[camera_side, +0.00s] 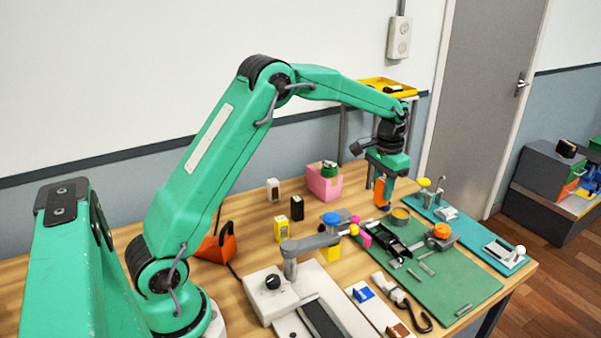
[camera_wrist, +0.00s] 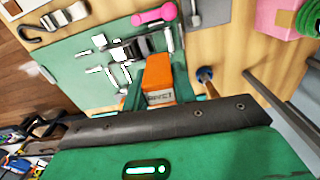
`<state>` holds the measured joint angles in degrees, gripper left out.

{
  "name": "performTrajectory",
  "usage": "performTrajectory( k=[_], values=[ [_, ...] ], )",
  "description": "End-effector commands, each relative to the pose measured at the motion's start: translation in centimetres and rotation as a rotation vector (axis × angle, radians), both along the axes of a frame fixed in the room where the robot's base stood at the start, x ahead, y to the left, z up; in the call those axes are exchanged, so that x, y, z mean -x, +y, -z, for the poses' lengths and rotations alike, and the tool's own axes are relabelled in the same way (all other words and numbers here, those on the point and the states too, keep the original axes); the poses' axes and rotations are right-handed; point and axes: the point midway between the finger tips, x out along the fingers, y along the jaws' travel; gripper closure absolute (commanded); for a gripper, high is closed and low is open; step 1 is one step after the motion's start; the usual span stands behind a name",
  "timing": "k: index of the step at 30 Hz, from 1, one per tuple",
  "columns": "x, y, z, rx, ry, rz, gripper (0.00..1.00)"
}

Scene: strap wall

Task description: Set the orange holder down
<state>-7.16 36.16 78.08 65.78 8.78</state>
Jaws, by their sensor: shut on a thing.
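The orange holder (camera_side: 379,191) is upright between the fingers of my gripper (camera_side: 382,184), near the far end of the green mat (camera_side: 455,282). In the wrist view the holder (camera_wrist: 158,74) shows between my gripper's green fingers (camera_wrist: 158,88), with dark lettering on its near face. My gripper is shut on it and points down. The holder's underside is hidden, so I cannot tell whether it touches the surface below.
A black clamp-like device (camera_side: 390,236) and a round tin (camera_side: 401,215) are close by on the mat side. A pink box (camera_side: 323,188) stands to the left. A teal tray (camera_side: 468,236) lies to the right. Bare wood (camera_side: 345,203) shows left of the holder.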

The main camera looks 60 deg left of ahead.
Motion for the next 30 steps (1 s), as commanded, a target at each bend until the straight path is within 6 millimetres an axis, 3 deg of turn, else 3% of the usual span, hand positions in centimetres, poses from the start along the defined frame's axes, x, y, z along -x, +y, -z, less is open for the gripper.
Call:
performTrajectory(
  k=[5,11,21,30],
  values=[
    [1.0,1.3,-0.3,0.000,-0.002,-0.042,0.98],
    [3.9,4.5,-0.7,0.000,-0.002,-0.152,0.98],
    [12.4,10.7,-1.1,0.000,-0.002,-0.436,0.98],
    [20.5,13.6,-0.8,0.000,-0.001,-0.679,0.98]
  ],
)
